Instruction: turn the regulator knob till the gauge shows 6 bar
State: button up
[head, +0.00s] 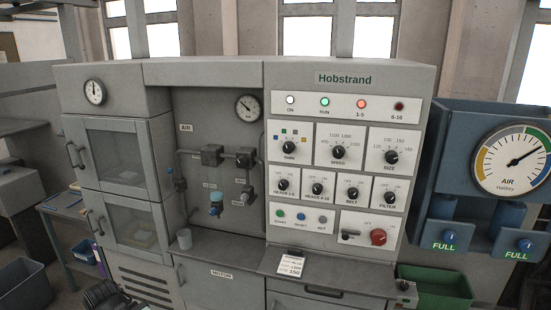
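A round white gauge (248,108) is fixed high in the recessed AIR panel; its dark needle seems to point to the upper left, but its numbers are too small to read. Below it are grey pipes and fittings. A part with a blue top (216,197) sits low on the pipework and may be the regulator knob; its label is unreadable.
The Hobstrand panel (345,79) with lit lamps and several black knobs is right of the recess. A red switch (378,237) is at its lower right. A cup (184,238) stands on the ledge, with a card (290,267) further right. A green bin (440,287) is below right.

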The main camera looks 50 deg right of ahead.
aim_at(242, 161)
jog(key=z, duration=1.4)
jog(key=k, duration=1.3)
jog(key=u, duration=0.1)
jog(key=i, duration=0.85)
jog(key=u, duration=0.8)
jog(key=i, duration=0.95)
jog(key=u, duration=0.65)
